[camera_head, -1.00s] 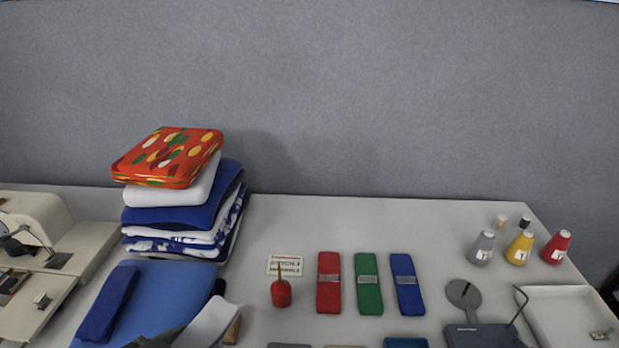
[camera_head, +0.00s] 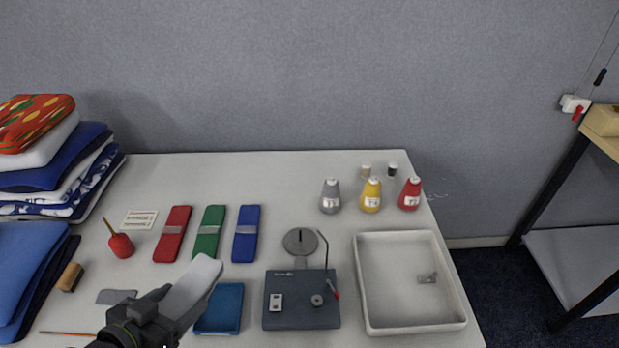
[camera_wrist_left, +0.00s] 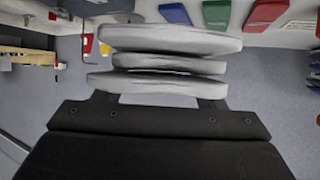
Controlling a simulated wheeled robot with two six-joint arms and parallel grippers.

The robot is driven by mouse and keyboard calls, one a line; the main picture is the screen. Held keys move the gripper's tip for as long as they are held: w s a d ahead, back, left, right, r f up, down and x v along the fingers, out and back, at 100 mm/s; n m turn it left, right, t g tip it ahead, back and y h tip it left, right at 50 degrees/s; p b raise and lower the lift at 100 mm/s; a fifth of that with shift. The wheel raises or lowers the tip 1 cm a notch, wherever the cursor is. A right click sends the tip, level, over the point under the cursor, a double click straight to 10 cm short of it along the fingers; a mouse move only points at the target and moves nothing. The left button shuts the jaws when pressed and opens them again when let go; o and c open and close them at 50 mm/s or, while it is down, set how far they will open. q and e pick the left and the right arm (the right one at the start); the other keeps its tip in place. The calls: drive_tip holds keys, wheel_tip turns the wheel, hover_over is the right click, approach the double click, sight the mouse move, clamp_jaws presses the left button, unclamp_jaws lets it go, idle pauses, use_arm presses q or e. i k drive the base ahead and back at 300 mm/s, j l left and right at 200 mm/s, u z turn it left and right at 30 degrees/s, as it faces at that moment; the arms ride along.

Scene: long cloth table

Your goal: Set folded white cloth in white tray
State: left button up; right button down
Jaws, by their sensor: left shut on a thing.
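My left gripper (camera_head: 150,304) comes in from the lower left and is shut on the folded white cloth (camera_head: 193,284). It holds the cloth tilted above the table, left of the dark grey device. In the left wrist view the cloth (camera_wrist_left: 165,62) shows as several stacked layers across the front of the gripper (camera_wrist_left: 160,103). The white tray (camera_head: 413,326) stands on the right end of the table, apart from the cloth. My right gripper is not in view.
The dark grey device (camera_head: 290,317) with an upright bent rod stands between cloth and tray. A blue box (camera_head: 222,308) lies beside the cloth. Red, green and blue folded bands (camera_head: 245,235) lie behind. Folded fabrics (camera_head: 50,160) are stacked left.

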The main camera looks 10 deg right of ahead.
sight(385, 282)
drive_tip(key=l, duration=0.95)
drive_tip(key=k+l, duration=0.15)
drive_tip(key=l, duration=1.8)
